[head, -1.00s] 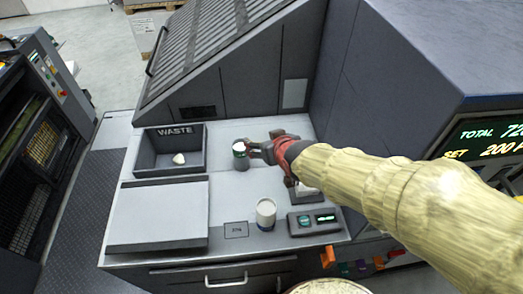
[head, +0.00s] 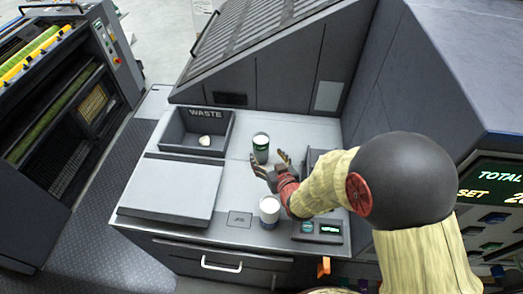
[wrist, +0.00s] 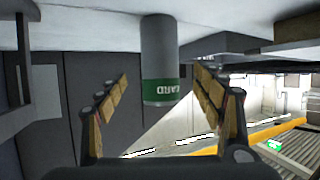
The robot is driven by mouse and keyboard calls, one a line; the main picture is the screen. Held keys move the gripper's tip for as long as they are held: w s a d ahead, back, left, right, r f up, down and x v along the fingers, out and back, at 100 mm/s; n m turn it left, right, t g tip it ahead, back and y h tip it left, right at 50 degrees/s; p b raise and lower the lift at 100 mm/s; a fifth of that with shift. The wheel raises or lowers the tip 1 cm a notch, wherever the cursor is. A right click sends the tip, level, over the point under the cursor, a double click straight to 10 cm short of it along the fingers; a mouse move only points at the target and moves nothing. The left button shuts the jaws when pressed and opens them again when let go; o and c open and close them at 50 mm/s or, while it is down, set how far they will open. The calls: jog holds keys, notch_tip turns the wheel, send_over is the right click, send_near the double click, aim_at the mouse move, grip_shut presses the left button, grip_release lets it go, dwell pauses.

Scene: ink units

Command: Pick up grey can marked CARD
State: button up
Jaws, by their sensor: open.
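The grey can (head: 261,149) stands upright on the counter, right of the waste tray, with a green band and a pale top. In the wrist view the can (wrist: 159,60) appears upside down, with part of the word CARD on its green band. My gripper (head: 270,168) is open, just in front of and to the right of the can. In the wrist view the fingers (wrist: 160,88) are spread to either side of the can, with gaps between them and it. Nothing is held.
A second can with a white top (head: 269,210) stands near the counter's front, close below my gripper. The WASTE tray (head: 168,148) holds a crumpled white piece (head: 204,140). A flat grey plate (head: 165,190) lies at left. A small display unit (head: 318,229) sits at front right.

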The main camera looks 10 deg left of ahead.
jog(key=shift+w+a+f, duration=0.2)
jog(key=shift+w+a, duration=0.05)
jog(key=shift+w, duration=0.15)
jog(key=shift+b+x, duration=0.35)
jog(key=shift+x, duration=2.9)
jog(key=c, duration=0.3)
jog(key=c, duration=1.1)
jog(key=shift+r, duration=0.1)
